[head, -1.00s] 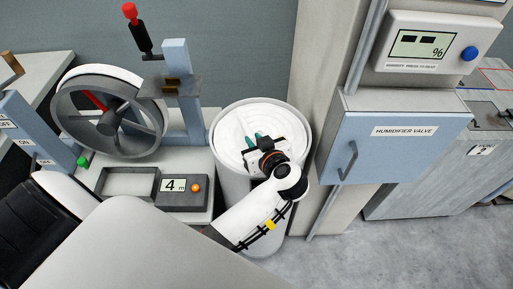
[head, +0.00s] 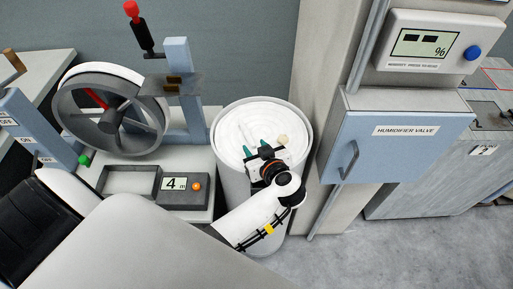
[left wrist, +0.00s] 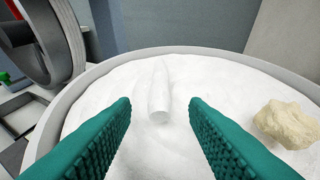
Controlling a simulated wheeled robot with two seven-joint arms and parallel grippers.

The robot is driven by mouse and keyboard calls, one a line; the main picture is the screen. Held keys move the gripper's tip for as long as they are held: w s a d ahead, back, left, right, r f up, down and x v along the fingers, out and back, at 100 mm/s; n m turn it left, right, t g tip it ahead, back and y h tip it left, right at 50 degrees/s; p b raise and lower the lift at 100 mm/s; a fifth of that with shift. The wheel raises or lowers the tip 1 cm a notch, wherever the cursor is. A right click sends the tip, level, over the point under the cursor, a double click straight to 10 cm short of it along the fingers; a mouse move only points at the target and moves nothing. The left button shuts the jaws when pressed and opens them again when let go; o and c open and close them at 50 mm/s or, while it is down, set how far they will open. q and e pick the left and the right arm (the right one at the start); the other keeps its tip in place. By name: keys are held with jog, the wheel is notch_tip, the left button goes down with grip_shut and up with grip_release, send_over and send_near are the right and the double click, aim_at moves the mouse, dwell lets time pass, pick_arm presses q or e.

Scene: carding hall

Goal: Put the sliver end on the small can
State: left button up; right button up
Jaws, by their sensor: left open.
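A round pale can (head: 222,165) full of white coiled sliver stands in the middle of the head view; its rim (left wrist: 238,64) curves across the left wrist view. The sliver end (left wrist: 158,88), a short white roll, lies on the white coils and points toward my gripper. In the head view it is a faint ridge. My left gripper (head: 253,148) is over the can, open, its green fingers apart. In the left wrist view the sliver end lies between and just beyond the fingertips (left wrist: 160,104), with nothing held. My right gripper is not in view.
A cream lump (left wrist: 288,123) lies on the coils right of the fingers, also visible in the head view (head: 282,140). A machine with a grey wheel (head: 110,118) stands left of the can. A pillar and blue humidifier valve box (head: 390,145) stand to the right.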

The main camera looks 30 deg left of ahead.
pick_arm(q)
jog(key=v, duration=1.1)
jog(key=shift+d+r+b, duration=0.15)
jog(key=shift+b, duration=0.25)
jog(key=shift+s+d+r, duration=0.25)
jog(key=shift+d, duration=0.05)
